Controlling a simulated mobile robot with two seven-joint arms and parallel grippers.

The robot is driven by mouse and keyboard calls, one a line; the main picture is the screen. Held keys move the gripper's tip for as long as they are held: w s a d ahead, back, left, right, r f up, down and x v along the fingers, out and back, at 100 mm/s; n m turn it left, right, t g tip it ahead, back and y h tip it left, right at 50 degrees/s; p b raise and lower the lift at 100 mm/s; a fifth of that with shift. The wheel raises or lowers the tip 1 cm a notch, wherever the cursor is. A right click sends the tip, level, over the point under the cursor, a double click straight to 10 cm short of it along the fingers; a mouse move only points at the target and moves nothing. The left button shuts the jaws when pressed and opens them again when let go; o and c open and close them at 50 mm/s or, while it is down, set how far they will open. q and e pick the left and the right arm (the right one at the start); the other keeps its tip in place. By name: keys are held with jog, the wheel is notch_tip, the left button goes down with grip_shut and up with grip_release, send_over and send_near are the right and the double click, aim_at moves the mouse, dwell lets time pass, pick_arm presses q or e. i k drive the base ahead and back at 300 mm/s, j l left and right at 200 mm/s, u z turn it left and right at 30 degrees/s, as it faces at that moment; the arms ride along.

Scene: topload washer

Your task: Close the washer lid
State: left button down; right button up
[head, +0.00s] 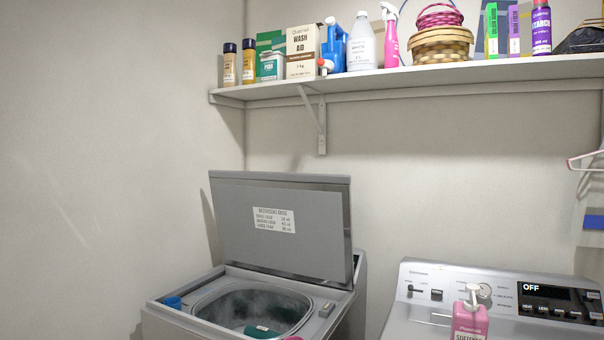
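The washer (170,320) is a grey top-loader at the lower middle of the head view, cut off by the bottom edge. Its lid (240,215) stands up, open, leaning back slightly, with a white label (274,219) on its inner face. The round drum opening (225,299) is uncovered. A dark green item (262,331) lies at the drum's front edge, partly cut off. Neither of my grippers is in view.
A second machine (410,320) with a control panel reading OFF stands to the right, a pink softener bottle (470,320) on it. A shelf (400,78) with bottles, boxes and baskets (441,45) runs above. A pink hanger (585,160) hangs at right.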

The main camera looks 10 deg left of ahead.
aim_at(297, 225)
jog(key=j+z, duration=0.2)
jog(key=z, duration=0.15)
jog(key=j+z, duration=0.2)
jog(key=z, duration=0.15)
jog(key=j+z, duration=0.35)
jog(key=k+j+z, duration=0.1)
jog(key=j+z, duration=0.15)
jog(key=j, duration=0.15)
jog(key=k+j+z, duration=0.2)
jog(key=j, duration=0.15)
jog(key=k+j, duration=0.1)
jog(key=j, duration=0.35)
jog(key=k+j+z, duration=0.1)
jog(key=j, duration=0.35)
